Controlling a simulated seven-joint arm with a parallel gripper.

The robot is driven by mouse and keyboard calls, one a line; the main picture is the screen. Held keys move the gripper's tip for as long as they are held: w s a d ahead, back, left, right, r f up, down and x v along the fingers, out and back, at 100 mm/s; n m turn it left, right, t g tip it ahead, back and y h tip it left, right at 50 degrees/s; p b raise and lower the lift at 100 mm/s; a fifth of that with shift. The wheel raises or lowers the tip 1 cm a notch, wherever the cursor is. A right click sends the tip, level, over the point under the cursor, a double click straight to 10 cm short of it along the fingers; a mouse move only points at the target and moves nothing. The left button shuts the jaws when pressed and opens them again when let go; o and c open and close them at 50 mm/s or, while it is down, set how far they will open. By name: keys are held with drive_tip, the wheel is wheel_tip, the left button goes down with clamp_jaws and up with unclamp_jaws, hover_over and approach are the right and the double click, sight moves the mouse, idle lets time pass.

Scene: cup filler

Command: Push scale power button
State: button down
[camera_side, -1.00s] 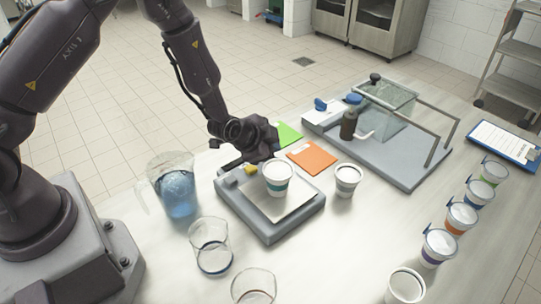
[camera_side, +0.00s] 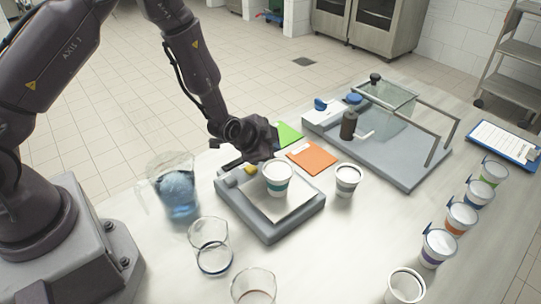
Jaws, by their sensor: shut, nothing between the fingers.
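The scale (camera_side: 262,229) is a grey box with a light square top plate, in the middle of the table. A white cup with a teal band (camera_side: 278,178) stands upright on the plate's back part. On the scale's back left edge are a yellow button (camera_side: 251,169) and a bluish one (camera_side: 231,182) beside it. My gripper (camera_side: 236,163) is shut and empty, low at the back left edge of the scale, by the buttons. I cannot tell whether its fingertips touch a button.
A jug of blue liquid (camera_side: 177,190) stands left of the scale, clear cups (camera_side: 212,256) in front. A white cup (camera_side: 347,180) stands right. Orange (camera_side: 312,157) and green cards (camera_side: 289,134) lie behind. A grey machine (camera_side: 385,140) is back right, several cups (camera_side: 462,217) along the right.

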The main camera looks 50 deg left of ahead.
drive_tip(key=shift+f, duration=0.2)
drive_tip(key=shift+f, duration=0.5)
idle(0.6)
drive_tip(key=shift+r, duration=0.65)
drive_tip(key=shift+r, duration=0.1)
drive_tip(key=shift+r, duration=2.95)
